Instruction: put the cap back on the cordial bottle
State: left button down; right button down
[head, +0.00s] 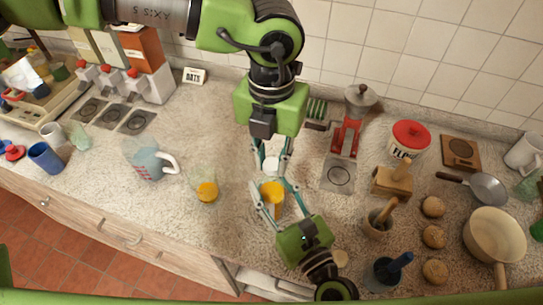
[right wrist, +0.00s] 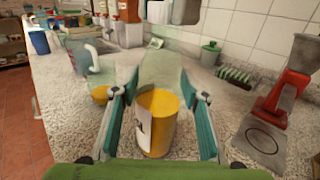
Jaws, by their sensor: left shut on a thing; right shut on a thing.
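The cordial bottle (head: 273,192) is clear, with orange-yellow liquid low in it and a white label; it stands upright on the counter. My right gripper (head: 274,188) is shut on its body, one finger on each side. In the right wrist view the bottle (right wrist: 165,125) fills the space between the fingers (right wrist: 158,98), its clear upper part rising above the liquid. My left gripper (head: 270,160) points down over the bottle, shut on the white cap (head: 270,164). The cap (right wrist: 158,12) shows above the neck in the right wrist view; whether they touch is unclear.
A glass with orange liquid (head: 207,191) and a clear measuring jug (head: 147,162) stand to the left. A red-and-grey appliance (head: 347,135), a wooden block (head: 391,180) and a mortar (head: 378,222) stand to the right. The counter between jug and bottle is mostly free.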

pick_arm(q)
jog(key=m, duration=0.8)
jog(key=shift+m, duration=0.4)
jog(key=m, duration=0.3)
jog(key=shift+f+m, duration=0.1)
jog(key=shift+m, duration=0.3)
jog(key=m, duration=0.5)
jog(key=c, duration=1.8)
grip_release()
jog(key=shift+r, duration=2.3)
